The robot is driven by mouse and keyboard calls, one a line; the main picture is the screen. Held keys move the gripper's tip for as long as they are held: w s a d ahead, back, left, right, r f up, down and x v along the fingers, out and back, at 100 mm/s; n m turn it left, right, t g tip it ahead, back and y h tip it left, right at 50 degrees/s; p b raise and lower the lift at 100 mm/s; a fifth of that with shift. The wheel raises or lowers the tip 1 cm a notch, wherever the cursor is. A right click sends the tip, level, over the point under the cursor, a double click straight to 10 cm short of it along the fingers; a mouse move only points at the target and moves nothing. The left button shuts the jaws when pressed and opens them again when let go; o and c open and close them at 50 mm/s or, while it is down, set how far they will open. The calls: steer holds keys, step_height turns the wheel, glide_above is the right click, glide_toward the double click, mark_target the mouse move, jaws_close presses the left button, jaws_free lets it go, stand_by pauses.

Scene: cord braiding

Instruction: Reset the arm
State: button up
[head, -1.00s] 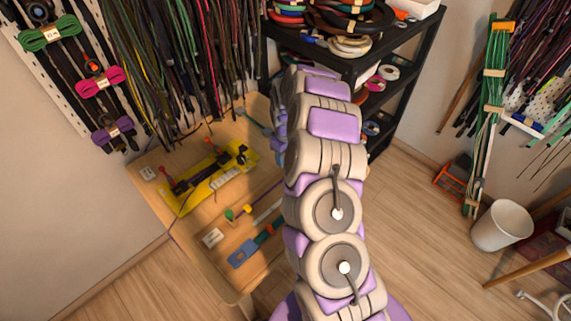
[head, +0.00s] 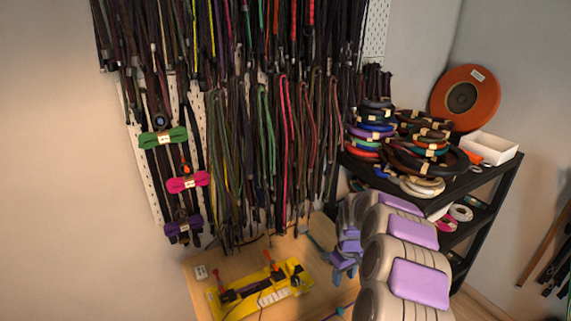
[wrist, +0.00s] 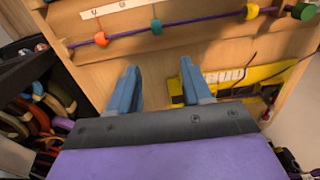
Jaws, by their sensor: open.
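My gripper (wrist: 160,88) shows in the wrist view with its two blue fingers apart and nothing between them. Beyond the fingers is the wooden workbench (wrist: 88,82). In the head view my arm rises at the lower right, and my gripper (head: 343,262) is partly hidden by its links, over the right part of the bench (head: 205,302). A yellow braiding jig (head: 262,293) with black parts and red knobs lies on the bench to the left of my gripper. The jig also shows in the wrist view (wrist: 262,80), to the right of the fingers.
A black shelf (head: 470,192) with coiled cords stands close to the right of my arm. Many cords (head: 270,130) hang on the wall behind the bench. The left wall side is clear.

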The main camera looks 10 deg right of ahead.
steer(key=s+a+r, duration=0.5)
steer(key=s+r, duration=0.3)
steer(key=s+a+r, duration=0.5)
steer(key=s+r, duration=0.3)
steer(key=s+r+m+g, duration=0.1)
steer(key=s+m, duration=0.1)
steer(key=s, duration=1.1)
steer(key=s+a+r+m, duration=0.1)
steer(key=s+r+m, duration=0.1)
steer(key=s, duration=1.1)
steer(key=shift+s+a+m+g, duration=0.25)
steer(key=shift+s+m+g, duration=0.05)
steer(key=shift+s+g, duration=0.1)
steer(key=shift+w, duration=0.1)
